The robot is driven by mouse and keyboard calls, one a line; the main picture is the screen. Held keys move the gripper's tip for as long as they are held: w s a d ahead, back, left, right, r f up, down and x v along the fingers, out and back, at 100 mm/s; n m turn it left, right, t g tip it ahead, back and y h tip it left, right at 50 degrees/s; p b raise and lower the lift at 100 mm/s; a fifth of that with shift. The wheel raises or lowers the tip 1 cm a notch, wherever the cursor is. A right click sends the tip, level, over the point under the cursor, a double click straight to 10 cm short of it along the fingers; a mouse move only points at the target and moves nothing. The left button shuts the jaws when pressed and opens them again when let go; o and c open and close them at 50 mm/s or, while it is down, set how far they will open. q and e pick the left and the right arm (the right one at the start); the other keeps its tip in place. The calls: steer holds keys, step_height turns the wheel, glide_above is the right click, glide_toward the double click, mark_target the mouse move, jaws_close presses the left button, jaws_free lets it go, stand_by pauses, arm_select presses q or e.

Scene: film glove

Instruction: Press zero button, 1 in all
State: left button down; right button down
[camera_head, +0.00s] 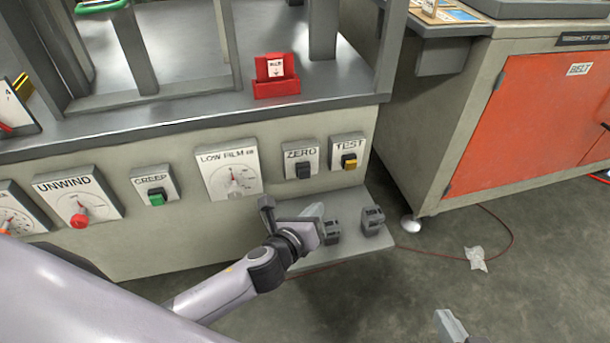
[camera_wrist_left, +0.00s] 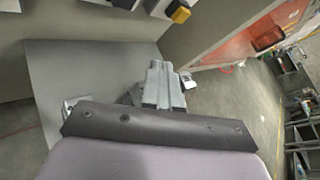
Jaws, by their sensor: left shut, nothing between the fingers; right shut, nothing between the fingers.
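The zero button (camera_head: 304,171) is a dark square button on a pale plate marked ZERO, on the front panel of the machine. My left gripper (camera_head: 318,212) is shut and empty. In the head view it shows below the zero plate, over the low grey shelf, apart from the button. In the left wrist view the shut fingers (camera_wrist_left: 160,75) point away from the camera, and a dark button (camera_wrist_left: 125,3) shows at the top edge, partly cut off. My right gripper (camera_head: 450,326) is shut and empty at the bottom edge, over the floor, mostly out of view.
The yellow test button (camera_head: 349,161) is right of the zero button; the low film dial (camera_head: 233,174) and green creep button (camera_head: 156,198) are left. Grey blocks, one here (camera_head: 372,220), stand on the shelf (camera_head: 350,250). An orange-doored cabinet (camera_head: 530,120) stands right, beyond open floor.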

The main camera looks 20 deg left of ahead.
mark_target(304, 174)
arm_select(q)
steer(key=w+a, duration=0.4)
steer(key=w, duration=0.2)
steer(key=shift+s, duration=0.1)
stand_by(1.9)
steer(key=shift+w+a, duration=0.2)
steer(key=shift+w, duration=0.2)
steer(key=shift+w+a, duration=0.3)
steer(key=shift+w, duration=0.1)
stand_by(0.7)
stand_by(0.3)
steer(key=shift+s+d, duration=0.5)
steer(key=shift+s, duration=0.3)
